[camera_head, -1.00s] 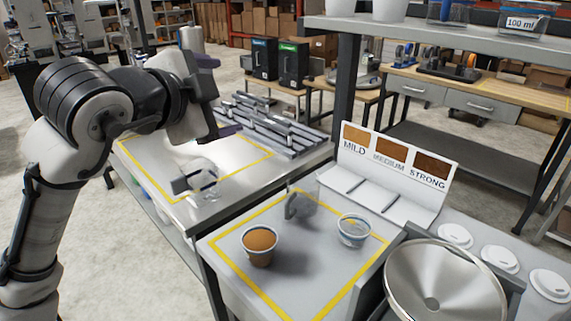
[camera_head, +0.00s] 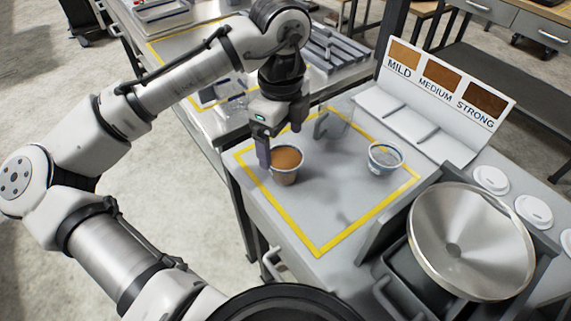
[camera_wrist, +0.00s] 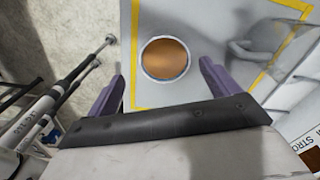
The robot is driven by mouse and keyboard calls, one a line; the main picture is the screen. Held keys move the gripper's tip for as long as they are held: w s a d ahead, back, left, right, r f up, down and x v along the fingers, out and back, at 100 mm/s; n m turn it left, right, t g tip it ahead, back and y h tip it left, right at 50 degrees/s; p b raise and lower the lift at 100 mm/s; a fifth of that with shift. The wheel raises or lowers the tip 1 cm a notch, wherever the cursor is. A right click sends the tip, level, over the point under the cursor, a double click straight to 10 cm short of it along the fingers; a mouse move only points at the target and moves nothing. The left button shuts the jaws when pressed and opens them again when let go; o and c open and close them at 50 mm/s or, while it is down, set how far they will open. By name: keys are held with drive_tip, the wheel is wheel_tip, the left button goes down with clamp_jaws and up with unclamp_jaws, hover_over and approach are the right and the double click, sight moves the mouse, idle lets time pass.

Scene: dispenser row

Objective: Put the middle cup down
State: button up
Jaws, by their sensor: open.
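A cup with brown contents (camera_head: 286,172) stands upright on the table, inside a yellow outline near its left corner. My gripper (camera_head: 280,147) is open above and beside this cup. In the wrist view the cup (camera_wrist: 165,59) lies between the two purple fingers of my gripper (camera_wrist: 162,72), with a visible gap on each side. A second, clear cup with a blue rim band (camera_head: 385,160) stands apart to the right. A faint see-through shape (camera_head: 341,122) beside a grey bracket stands behind; I cannot tell whether it is a cup.
A sloped rack labelled MILD, MEDIUM, STRONG (camera_head: 420,132) stands behind. A steel bowl (camera_head: 470,225) and white lids (camera_head: 491,179) are at the right. A second table with metal rails (camera_head: 335,55) is at the back. The front of the outlined area is clear.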

sight(285, 156)
drive_tip(key=shift+w+d+f+p, duration=0.15)
drive_tip(key=shift+f+p, duration=0.15)
drive_tip(key=shift+f, duration=1.2)
drive_tip(key=shift+w+d+f+p, duration=0.15)
drive_tip(key=shift+f+p, duration=0.15)
drive_tip(key=shift+f, duration=1.2)
drive_tip(key=shift+s, duration=0.1)
drive_tip(key=shift+c, duration=0.2)
drive_tip(key=c, duration=1.2)
drive_tip(key=shift+r, duration=0.15)
wheel_tip(285, 156, up, 19)
drive_tip(key=shift+r+b, duration=0.1)
drive_tip(key=shift+b, duration=0.6)
